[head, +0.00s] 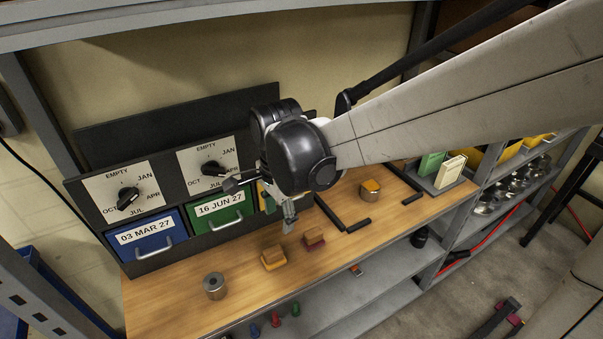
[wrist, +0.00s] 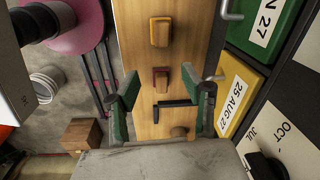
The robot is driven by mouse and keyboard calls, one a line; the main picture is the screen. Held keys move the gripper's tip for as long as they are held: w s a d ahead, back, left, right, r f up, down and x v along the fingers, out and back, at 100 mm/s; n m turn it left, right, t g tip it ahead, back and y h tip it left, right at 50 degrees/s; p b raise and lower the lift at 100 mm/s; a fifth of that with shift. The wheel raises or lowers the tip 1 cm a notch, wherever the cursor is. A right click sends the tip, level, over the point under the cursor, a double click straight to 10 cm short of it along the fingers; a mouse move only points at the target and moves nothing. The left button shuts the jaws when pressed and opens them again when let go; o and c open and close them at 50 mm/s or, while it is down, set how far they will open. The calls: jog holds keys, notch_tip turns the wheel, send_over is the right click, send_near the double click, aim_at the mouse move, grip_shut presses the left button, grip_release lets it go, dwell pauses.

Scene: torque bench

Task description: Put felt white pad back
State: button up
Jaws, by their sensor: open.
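I cannot make out a pad with a clearly white felt face in either view. An orange-yellow block with a wooden grip (head: 273,257) sits on the wooden bench, and it also shows in the wrist view (wrist: 160,31). A dark red block with a similar grip (head: 314,238) is to its right, and it also shows in the wrist view (wrist: 161,79). My gripper (head: 288,224) is open and empty above the bench, near the red and orange blocks. Its fingers (wrist: 161,80) frame the red block from above.
Blue (head: 147,239) and green (head: 218,209) dated drawers line the back left below dials. A grey cylinder (head: 214,286) stands at the bench's front left. Black strips (head: 358,225) lie right of the red block. A tray holds green and cream boxes (head: 450,172) at far right.

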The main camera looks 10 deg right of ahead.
jog(key=s+d+r+n+t, duration=0.6)
jog(key=s+d+r+n, duration=0.2)
jog(key=s+d+n, duration=0.4)
jog(key=shift+r+n, duration=0.4)
jog(key=shift+n, duration=0.1)
jog(key=shift+d+f, duration=0.1)
